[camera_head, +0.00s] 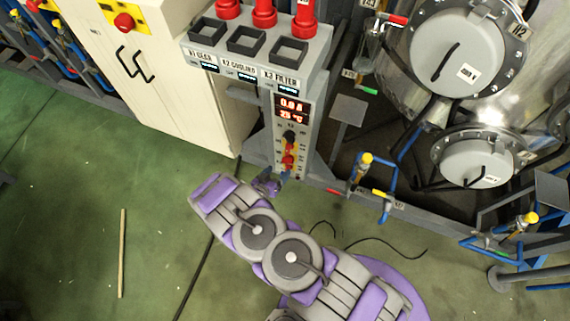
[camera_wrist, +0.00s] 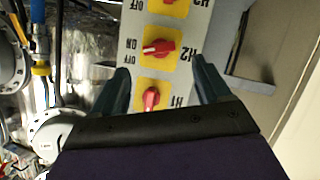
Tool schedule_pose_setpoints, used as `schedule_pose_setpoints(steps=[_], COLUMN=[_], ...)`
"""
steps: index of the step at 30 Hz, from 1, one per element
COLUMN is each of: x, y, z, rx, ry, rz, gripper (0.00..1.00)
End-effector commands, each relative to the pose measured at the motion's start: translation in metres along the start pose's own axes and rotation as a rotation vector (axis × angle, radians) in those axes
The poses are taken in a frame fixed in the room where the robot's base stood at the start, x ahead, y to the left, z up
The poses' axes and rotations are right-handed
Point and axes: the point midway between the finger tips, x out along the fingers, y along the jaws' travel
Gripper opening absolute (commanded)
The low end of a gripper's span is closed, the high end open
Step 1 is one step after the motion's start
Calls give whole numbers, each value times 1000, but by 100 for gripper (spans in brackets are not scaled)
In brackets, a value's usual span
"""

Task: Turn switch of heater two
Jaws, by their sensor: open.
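The heater two switch is a red knob (camera_wrist: 159,47) on a yellow plate, labelled H2, in the wrist view. Its handle lies roughly crosswise in the picture, with a white mark toward the left. My gripper (camera_wrist: 160,67) is open, with one finger on each side of the grey panel strip. The fingertips lie around the level between the H2 knob and the H1 knob (camera_wrist: 151,98); contact with either is not visible. In the head view, my gripper (camera_head: 269,184) is low beside the control column (camera_head: 276,120), and the small switches there are hard to tell apart.
Another red knob (camera_wrist: 168,2), marked H3, is cut off at the wrist view's top. The display (camera_head: 291,109) shows lit red digits. A cream cabinet (camera_head: 165,80) stands left of the column, and pipes with yellow valves (camera_head: 366,159) stand right. Green floor is open at left.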

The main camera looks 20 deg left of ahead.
Motion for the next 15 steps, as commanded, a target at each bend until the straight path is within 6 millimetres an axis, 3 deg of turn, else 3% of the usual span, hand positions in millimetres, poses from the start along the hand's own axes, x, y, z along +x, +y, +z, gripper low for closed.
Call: schedule_pose_setpoints(steps=[6, 15], x=[42, 69], y=[1, 2], z=[1, 0], rx=[5, 1], ry=[2, 2], rz=[3, 1], gripper=[77, 77])
